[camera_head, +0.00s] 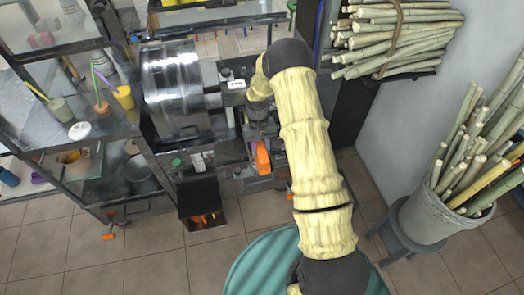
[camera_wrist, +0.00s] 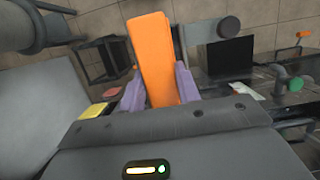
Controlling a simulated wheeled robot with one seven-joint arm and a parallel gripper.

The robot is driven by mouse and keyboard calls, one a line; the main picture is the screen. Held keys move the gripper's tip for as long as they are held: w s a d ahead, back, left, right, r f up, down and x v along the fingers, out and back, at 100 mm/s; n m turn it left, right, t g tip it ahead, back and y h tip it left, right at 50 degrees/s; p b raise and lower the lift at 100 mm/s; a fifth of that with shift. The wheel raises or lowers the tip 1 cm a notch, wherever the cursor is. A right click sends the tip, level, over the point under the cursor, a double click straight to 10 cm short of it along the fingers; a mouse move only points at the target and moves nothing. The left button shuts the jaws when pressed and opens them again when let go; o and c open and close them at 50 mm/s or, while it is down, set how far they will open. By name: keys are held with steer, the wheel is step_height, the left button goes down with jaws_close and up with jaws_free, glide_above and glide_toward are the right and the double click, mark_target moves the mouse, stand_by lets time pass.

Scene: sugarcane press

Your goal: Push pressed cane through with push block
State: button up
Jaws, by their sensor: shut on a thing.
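An orange push block (camera_wrist: 153,50) stands between the purple fingers of my gripper (camera_wrist: 158,88) in the wrist view. The gripper is shut on it. In the head view the orange block (camera_head: 262,157) shows just below my dark wrist, beside the front of the sugarcane press (camera_head: 175,90) with its shiny metal drum. My arm covers part of the press's right side. I cannot make out any pressed cane or the press's feed opening in either view.
A black open box (camera_head: 200,197) with something orange inside sits low at the press front. A cane bundle (camera_head: 390,35) lies at upper right, and a grey bucket of cane (camera_head: 435,215) stands at right. Glass shelves (camera_head: 75,110) flank the left. Tiled floor is free at lower left.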

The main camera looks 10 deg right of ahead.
steer(key=shift+w+b, duration=0.35)
steer(key=shift+w, duration=1.05)
steer(key=shift+s+r+p, duration=0.1)
steer(key=shift+s+p, duration=0.2)
steer(key=shift+s, duration=2.35)
steer(key=r+p, duration=0.2)
steer(key=s+r+p, duration=0.1)
steer(key=r+p, duration=0.1)
steer(key=shift+s+r, duration=0.15)
steer(key=shift+r, duration=0.2)
steer(key=shift+s+r+p, duration=0.25)
steer(key=shift+r+p, duration=0.2)
steer(key=shift+r, duration=0.25)
steer(key=shift+s+r+p, duration=0.3)
steer(key=shift+r+p, duration=0.15)
steer(key=shift+r, duration=0.25)
steer(key=shift+s+r+p, duration=0.25)
steer(key=shift+r+p, duration=0.2)
steer(key=shift+r, duration=0.25)
